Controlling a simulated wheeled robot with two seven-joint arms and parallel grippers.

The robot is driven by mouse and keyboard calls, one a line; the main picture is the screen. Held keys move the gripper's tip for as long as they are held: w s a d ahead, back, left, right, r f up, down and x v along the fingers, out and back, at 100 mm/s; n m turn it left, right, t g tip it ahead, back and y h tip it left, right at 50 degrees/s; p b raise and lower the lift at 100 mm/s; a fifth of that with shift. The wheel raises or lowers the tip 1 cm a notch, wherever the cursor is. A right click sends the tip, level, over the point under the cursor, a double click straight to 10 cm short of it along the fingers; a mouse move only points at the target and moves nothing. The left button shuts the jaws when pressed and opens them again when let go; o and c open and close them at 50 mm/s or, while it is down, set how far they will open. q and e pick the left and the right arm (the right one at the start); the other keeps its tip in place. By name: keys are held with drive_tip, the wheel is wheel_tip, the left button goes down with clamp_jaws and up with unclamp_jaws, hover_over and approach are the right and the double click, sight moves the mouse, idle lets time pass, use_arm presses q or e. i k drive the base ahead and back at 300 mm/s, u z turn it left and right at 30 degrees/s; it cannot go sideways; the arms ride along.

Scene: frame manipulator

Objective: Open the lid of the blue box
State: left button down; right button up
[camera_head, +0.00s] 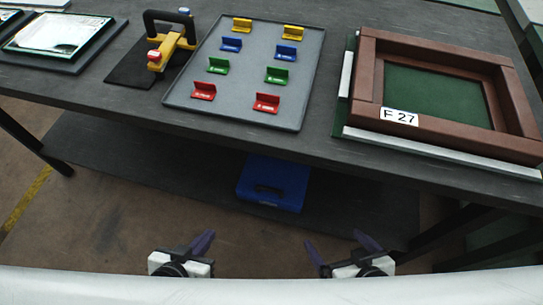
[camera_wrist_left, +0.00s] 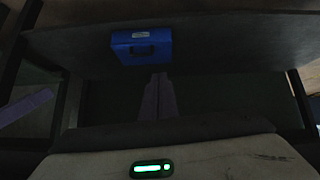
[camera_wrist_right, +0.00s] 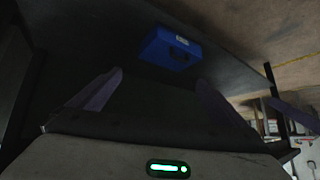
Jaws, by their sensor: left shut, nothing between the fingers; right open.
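The blue box (camera_head: 273,183) lies on the lower shelf under the table, with a dark handle on its side facing me. Its lid looks shut. It also shows in the left wrist view (camera_wrist_left: 142,46) and in the right wrist view (camera_wrist_right: 170,49). My left gripper (camera_head: 204,240) is shut and empty, in front of the shelf, lower left of the box and apart from it. Its closed fingers show in the left wrist view (camera_wrist_left: 158,96). My right gripper (camera_head: 335,240) is open and empty, lower right of the box. Its spread fingers show in the right wrist view (camera_wrist_right: 160,85).
The table top (camera_head: 130,112) overhangs the lower shelf (camera_head: 130,165). On top are a grey tray (camera_head: 245,85) with several coloured brackets, a yellow clamp tool (camera_head: 170,48), and a brown frame (camera_head: 450,130) marked F 27. The shelf beside the box is clear.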

sight(283, 182)
drive_tip(key=u, duration=1.45)
drive_tip(key=k, duration=0.45)
drive_tip(key=z, duration=0.85)
drive_tip(key=i, duration=0.7)
drive_tip(key=u, duration=0.05)
